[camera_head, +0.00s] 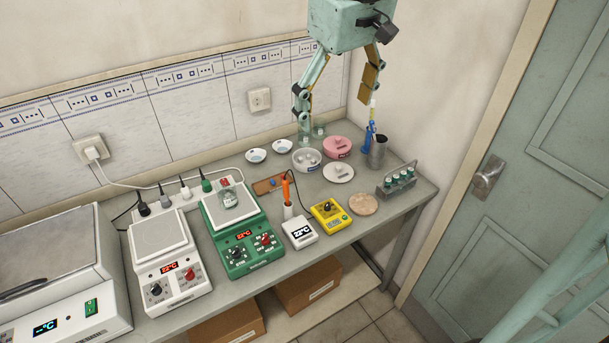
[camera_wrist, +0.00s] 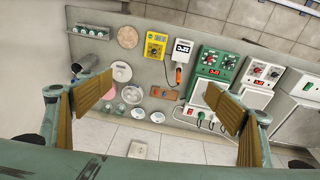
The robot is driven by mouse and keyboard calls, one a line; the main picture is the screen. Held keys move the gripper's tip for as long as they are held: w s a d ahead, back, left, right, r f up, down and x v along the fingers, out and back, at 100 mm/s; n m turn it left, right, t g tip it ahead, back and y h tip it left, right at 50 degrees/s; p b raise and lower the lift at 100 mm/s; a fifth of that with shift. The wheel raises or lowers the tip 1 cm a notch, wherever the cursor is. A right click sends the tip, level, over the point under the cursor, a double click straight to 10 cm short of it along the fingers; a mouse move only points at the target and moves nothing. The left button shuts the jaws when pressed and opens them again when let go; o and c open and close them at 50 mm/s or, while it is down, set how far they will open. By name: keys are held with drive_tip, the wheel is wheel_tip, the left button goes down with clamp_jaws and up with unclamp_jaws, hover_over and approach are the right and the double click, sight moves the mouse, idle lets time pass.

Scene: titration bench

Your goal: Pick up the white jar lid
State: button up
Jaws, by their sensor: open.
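The white jar lid (camera_head: 338,173) is a flat round disc with a small knob, lying on the grey bench in front of the pink jar (camera_head: 337,148). It also shows in the wrist view as a pale disc (camera_wrist: 121,71), up and right of the left finger. A white round jar (camera_head: 306,161) stands to its left in the head view. My gripper (camera_head: 337,100) is open and empty, with its fingers wide apart, high above the back of the bench. In the wrist view the gripper (camera_wrist: 160,98) has one finger at each side; the left one comes near the pink jar.
A metal beaker (camera_head: 378,153) and a rack of vials (camera_head: 397,181) stand right of the lid. A wooden disc (camera_head: 363,204) and a yellow meter (camera_head: 330,214) lie in front. Two small dishes (camera_head: 256,155) (camera_head: 282,146) sit behind left. The green hotplate (camera_head: 240,237) is further left.

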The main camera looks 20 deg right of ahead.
drive_tip(key=w+d+f+n+p, duration=0.15)
drive_tip(key=w+d+f, duration=0.3)
drive_tip(key=w, duration=0.55)
drive_tip(key=n+g+p, duration=0.2)
drive_tip(key=n+p, duration=0.1)
drive_tip(key=p, duration=0.2)
hover_over(339, 166)
wheel_tip(339, 166, down, 24)
drive_tip(key=r, duration=0.1)
drive_tip(key=shift+w+d+f+m, duration=0.1)
drive_tip(key=shift+w+f+m, duration=0.05)
drive_tip(key=shift+f+m, duration=0.1)
drive_tip(key=shift+f, duration=4.25)
drive_tip(key=shift+f+p, duration=0.3)
drive_tip(key=shift+f, duration=2.35)
